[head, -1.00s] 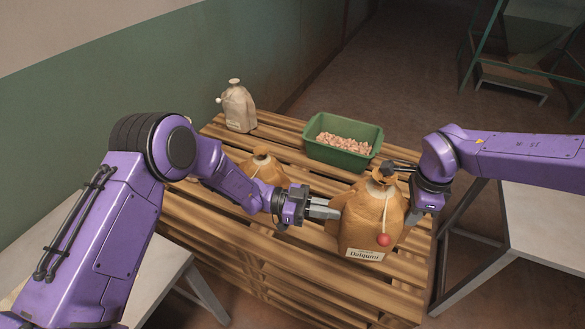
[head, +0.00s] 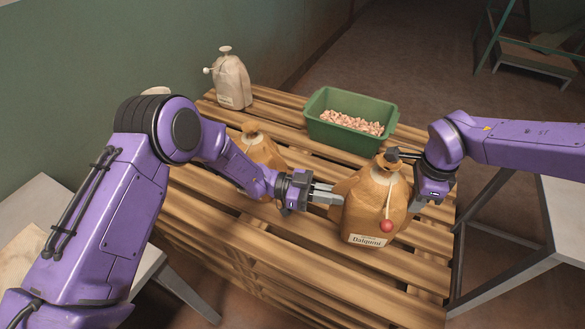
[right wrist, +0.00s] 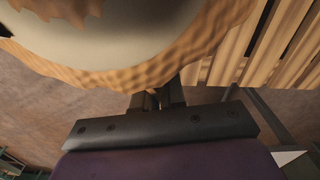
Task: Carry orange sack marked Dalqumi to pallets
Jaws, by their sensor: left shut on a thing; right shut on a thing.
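The orange sack marked Dalqumi (head: 372,208) is upright over the front right part of the wooden pallets (head: 290,258). Its white label faces me, and a red ball hangs on a cord from its tied neck. My left gripper (head: 328,194) is shut on its left side. My right gripper (head: 410,190) is at its right side, shut on it, with the fingertips partly hidden. In the right wrist view the sack (right wrist: 150,75) fills the top, close against the fingers. I cannot tell whether its base touches the slats.
Another orange sack (head: 258,150) stands behind my left forearm. A pale sack (head: 232,80) stands at the back left corner. A green crate (head: 328,129) of nuts stands behind the Dalqumi sack. Pale tables flank the pallets at left (head: 45,205) and right (head: 560,200).

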